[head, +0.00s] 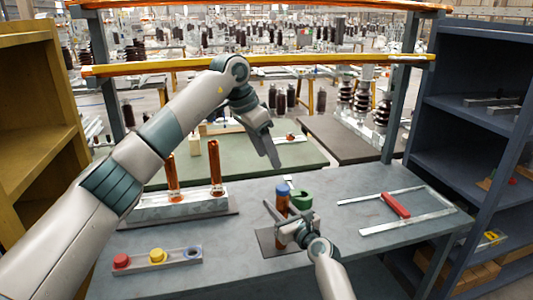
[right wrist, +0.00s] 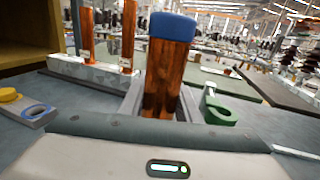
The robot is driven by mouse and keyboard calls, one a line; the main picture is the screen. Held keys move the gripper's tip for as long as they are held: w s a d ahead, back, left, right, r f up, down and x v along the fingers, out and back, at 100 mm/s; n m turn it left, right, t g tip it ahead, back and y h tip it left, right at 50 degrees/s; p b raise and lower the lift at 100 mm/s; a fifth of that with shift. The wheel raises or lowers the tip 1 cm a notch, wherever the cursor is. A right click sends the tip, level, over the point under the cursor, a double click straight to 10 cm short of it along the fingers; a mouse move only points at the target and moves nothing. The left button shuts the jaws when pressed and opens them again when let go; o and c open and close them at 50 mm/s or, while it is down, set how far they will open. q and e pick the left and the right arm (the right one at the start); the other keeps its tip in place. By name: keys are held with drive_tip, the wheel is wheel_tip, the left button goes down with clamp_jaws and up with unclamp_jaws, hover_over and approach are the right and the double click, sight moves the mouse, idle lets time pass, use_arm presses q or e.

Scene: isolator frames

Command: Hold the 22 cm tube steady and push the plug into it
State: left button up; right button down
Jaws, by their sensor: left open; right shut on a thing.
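A brown copper-coloured tube (head: 282,212) stands upright on a dark square plate (head: 264,246) near the table's middle. A blue plug (head: 283,189) sits on its top end; how deep it goes in I cannot tell. In the right wrist view the tube (right wrist: 166,85) rises between my fingers, with the blue plug (right wrist: 173,26) capping it. My right gripper (head: 281,219) is shut on the tube below the plug. My left gripper (head: 273,160) is open and empty, above and behind the tube, apart from the plug.
A plug tray (head: 178,258) holds a red plug (head: 121,261), a yellow plug (head: 157,255) and a blue-ringed empty place. Two taller tubes stand in a grey rack (head: 190,206). A green holder (head: 301,198) is beside the tube. A metal frame with a red bar (head: 396,205) lies right.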

drive_tip(key=c, duration=1.2)
unclamp_jaws()
drive_tip(key=shift+s+d, duration=0.1)
drive_tip(key=v, duration=1.1)
drive_tip(key=shift+s+d+f, duration=0.1)
drive_tip(key=shift+s+d, duration=0.1)
drive_tip(key=shift+s, duration=0.15)
